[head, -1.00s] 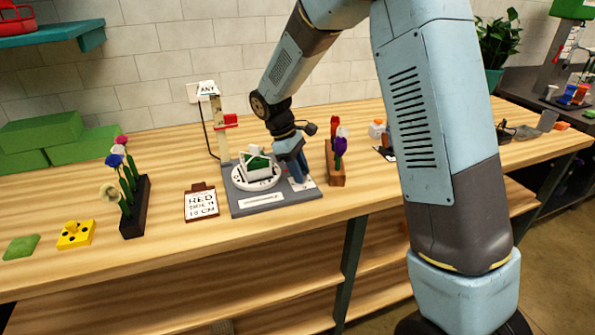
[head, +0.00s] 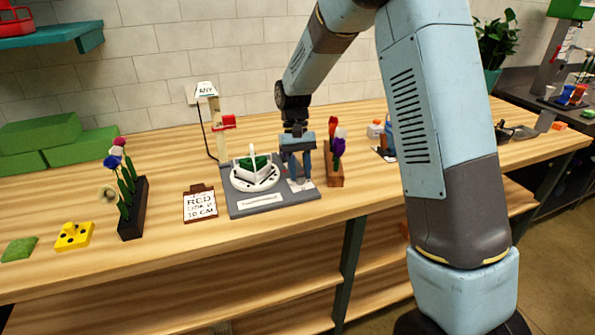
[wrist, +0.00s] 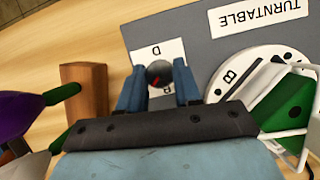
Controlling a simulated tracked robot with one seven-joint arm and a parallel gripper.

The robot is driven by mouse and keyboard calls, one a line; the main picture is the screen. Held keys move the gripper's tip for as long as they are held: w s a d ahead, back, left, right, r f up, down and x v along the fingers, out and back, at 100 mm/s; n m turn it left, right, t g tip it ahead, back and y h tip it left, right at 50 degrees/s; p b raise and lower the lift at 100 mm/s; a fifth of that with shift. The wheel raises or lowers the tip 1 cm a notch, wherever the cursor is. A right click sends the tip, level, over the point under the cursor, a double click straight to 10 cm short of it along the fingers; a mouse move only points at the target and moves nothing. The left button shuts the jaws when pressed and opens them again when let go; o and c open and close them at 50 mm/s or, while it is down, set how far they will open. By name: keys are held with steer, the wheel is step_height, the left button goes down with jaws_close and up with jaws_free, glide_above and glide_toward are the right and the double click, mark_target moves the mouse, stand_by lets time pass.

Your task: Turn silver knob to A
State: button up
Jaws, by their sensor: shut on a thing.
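A letter D shows on the plate; another letter by the knob is partly hidden. My gripper (wrist: 158,88) has its two blue fingers around the knob, shut on it. In the head view my gripper (head: 298,178) points down at the right part of the base, and its fingers hide the knob.
The white turntable disc (head: 238,182) holds a green block in a white frame, just left of my gripper. A wooden block (head: 335,178) with flowers stands close at right. A sign (head: 200,204) and a dark flower rack (head: 133,220) are to the left.

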steer(key=m, duration=0.2)
steer(key=m+y, duration=0.1)
steer(key=shift+s+d+f+m, duration=0.1)
steer(key=shift+d+m, duration=0.1)
steer(key=shift+m, duration=0.2)
steer(key=shift+m+y, duration=0.9)
steer(key=shift+m, duration=1)
steer(key=shift+t, duration=0.3)
steer(key=o, duration=1)
steer(key=shift+o, duration=0.2)
